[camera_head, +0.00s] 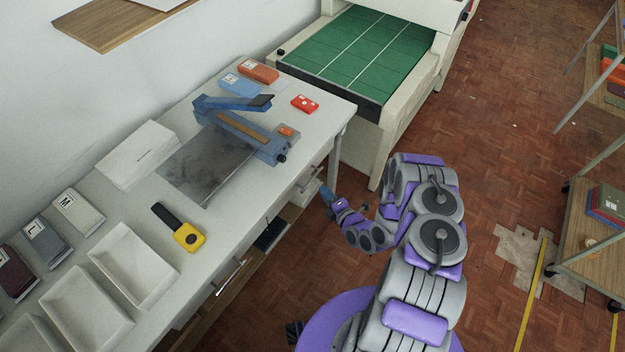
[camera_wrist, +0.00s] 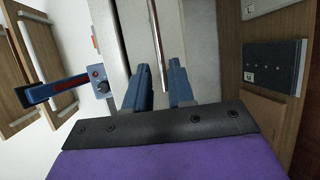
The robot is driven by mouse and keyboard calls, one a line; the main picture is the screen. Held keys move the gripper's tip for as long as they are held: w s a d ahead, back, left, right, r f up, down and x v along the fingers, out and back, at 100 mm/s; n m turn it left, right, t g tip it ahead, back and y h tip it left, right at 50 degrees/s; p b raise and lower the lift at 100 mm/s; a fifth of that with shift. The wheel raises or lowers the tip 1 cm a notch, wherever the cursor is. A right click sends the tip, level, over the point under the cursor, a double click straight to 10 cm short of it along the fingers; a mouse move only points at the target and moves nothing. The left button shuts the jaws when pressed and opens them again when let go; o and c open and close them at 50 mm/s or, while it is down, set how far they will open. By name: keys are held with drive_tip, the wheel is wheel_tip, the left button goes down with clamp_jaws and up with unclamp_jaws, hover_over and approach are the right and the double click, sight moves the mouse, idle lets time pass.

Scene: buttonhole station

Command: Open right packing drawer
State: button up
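The right packing drawer (camera_head: 293,194) is in the front of the white table, toward its right end. Its front looks flush with the table, so it appears shut. Its metal bar handle (camera_head: 308,184) shows just left of my gripper (camera_head: 327,194). In the wrist view the pale drawer front (camera_wrist: 200,40) fills the middle. The handle (camera_wrist: 157,40) runs down to the gap between the blue fingertips of my gripper (camera_wrist: 161,75). The fingers are apart, with space between them. I cannot tell whether either finger touches the handle.
Another drawer handle (camera_head: 230,276) is farther left on the table front. Below is a wooden shelf with a dark box (camera_wrist: 272,65). On the table (camera_head: 215,235) stand a blue press (camera_head: 240,128), white trays (camera_head: 133,265) and a yellow-black tool (camera_head: 180,230). Open floor lies right of my arm.

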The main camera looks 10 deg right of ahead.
sight(313, 179)
drive_tip(key=x, duration=0.9)
drive_tip(key=shift+w+b, duration=0.1)
drive_tip(key=shift+b, duration=0.3)
clamp_jaws()
